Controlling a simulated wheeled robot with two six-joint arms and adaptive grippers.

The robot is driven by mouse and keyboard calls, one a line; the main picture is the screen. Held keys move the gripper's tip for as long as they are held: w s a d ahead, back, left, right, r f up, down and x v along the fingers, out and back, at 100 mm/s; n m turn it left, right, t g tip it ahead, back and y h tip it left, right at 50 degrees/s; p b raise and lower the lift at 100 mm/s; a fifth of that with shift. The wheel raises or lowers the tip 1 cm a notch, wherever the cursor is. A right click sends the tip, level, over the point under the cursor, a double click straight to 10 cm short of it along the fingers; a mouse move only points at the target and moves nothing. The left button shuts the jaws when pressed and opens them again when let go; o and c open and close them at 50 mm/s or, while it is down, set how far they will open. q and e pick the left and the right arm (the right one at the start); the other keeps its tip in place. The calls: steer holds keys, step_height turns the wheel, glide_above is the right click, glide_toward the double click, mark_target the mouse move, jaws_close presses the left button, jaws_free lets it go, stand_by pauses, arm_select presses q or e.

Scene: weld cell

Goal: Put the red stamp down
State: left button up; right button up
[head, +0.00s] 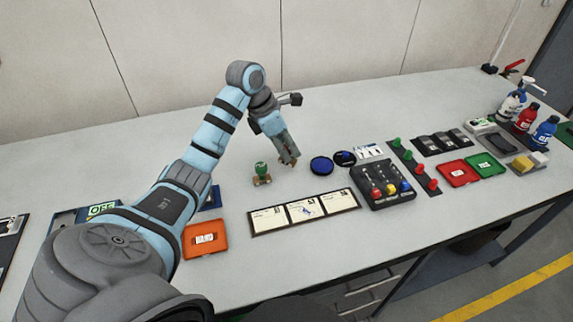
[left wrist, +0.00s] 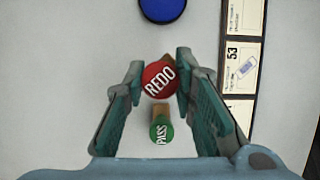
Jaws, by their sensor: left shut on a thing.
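The red stamp, marked REDO (left wrist: 160,79), is between the fingertips of my left gripper (left wrist: 158,85) in the left wrist view. In the head view my left gripper (head: 289,161) points down close to the table, and the red top of the stamp is hidden there. The gripper is shut on the red stamp. A green stamp marked PASS (left wrist: 161,131) stands beside it on the table; it also shows in the head view (head: 262,172), left of the gripper. I cannot tell whether the red stamp touches the table. My right gripper is not in view.
A round blue pad (head: 321,166) lies just right of the gripper. A strip of three cards (head: 303,211) lies in front. An orange tray (head: 205,239) is at the front left. A dark rack (head: 383,185) with coloured knobs stands to the right. The table behind the gripper is clear.

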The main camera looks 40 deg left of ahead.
arm_select(q)
steer(key=f, duration=0.4)
steer(key=shift+s+f, duration=0.1)
steer(key=shift+s, duration=0.25)
steer(key=shift+w+f, duration=0.15)
steer(key=shift+f, duration=0.15)
steer(key=shift+f, duration=0.1)
steer(key=o, duration=0.9)
steer(key=shift+r, duration=0.5)
steer(key=v, duration=1.1)
steer(key=shift+r+p, duration=0.1)
steer(key=shift+p, duration=0.25)
steer(key=shift+s+a, duration=0.1)
steer(key=shift+s, duration=0.1)
